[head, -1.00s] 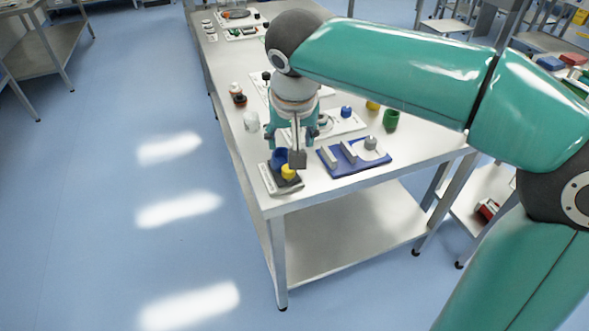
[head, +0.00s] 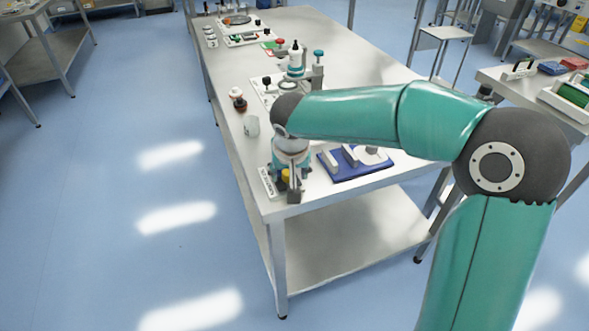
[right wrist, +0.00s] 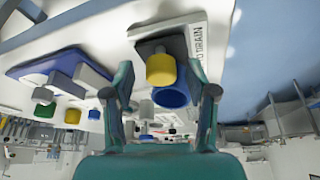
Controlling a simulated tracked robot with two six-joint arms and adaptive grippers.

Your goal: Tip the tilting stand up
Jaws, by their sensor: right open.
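The tilting stand appears to be the dark fixture on a white base plate (right wrist: 199,45) marked "DRAIN", with a yellow cylinder (right wrist: 161,70) and a blue cup (right wrist: 172,97). In the head view, the base plate (head: 268,183) lies at the table's near left corner; my right gripper (head: 290,182) hides most of the fixture and a little yellow (head: 285,174) shows. In the right wrist view my right gripper (right wrist: 168,88) is open, its fingers on either side of the yellow cylinder and blue cup in the picture. I cannot tell whether they touch. My left gripper is not in view.
A blue base with grey blocks (head: 345,172) lies just right of the stand. More apparatus stands farther back. The table's right side (head: 370,75) is mostly clear.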

